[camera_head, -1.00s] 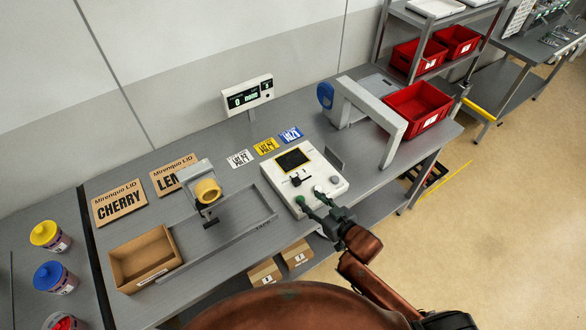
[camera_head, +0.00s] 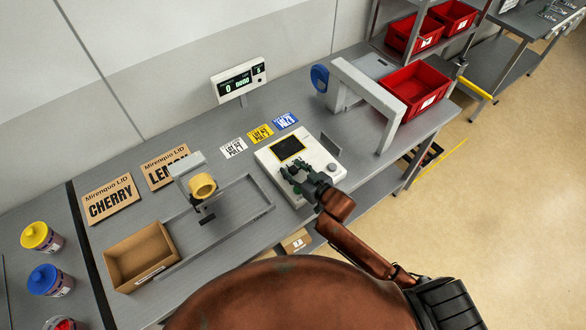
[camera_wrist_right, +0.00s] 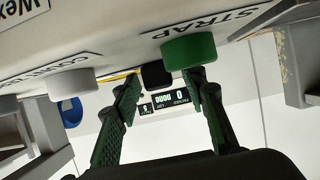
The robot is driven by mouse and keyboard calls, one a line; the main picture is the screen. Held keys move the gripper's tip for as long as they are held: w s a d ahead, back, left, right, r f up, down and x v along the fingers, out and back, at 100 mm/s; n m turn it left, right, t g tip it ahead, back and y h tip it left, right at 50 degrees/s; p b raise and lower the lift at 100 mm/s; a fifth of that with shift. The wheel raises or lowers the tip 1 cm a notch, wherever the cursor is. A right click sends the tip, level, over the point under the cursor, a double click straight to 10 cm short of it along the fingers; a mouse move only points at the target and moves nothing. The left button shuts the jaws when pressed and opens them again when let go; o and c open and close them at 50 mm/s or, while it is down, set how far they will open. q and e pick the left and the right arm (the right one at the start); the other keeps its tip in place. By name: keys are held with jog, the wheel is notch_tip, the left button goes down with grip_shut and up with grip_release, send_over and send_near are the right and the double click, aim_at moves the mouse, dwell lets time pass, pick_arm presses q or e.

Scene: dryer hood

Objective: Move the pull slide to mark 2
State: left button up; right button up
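The white strapping machine (camera_head: 313,150) with a dark screen stands on the grey bench. My right gripper (camera_head: 291,172) is over its front part in the head view and covers the pull slide area there. In the right wrist view, a black knob (camera_wrist_right: 156,75), which looks like the pull slide, shows between the two green fingers of my open right gripper (camera_wrist_right: 162,84). I see no contact between fingers and knob. A green button (camera_wrist_right: 188,50) marked STRAP and a whitish button (camera_wrist_right: 67,82) are on the machine face. Slide marks are not readable. My left gripper is not in view.
A tape roll stand (camera_head: 202,186), an open cardboard box (camera_head: 142,256) and lid cards (camera_head: 110,200) are at left. A display (camera_head: 239,82) reading 0 stands behind. A grey arch (camera_head: 366,98) and red bin (camera_head: 415,90) are right of the machine.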

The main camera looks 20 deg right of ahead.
jog(key=shift+c, duration=0.3)
jog(key=c, duration=0.6)
grip_shut()
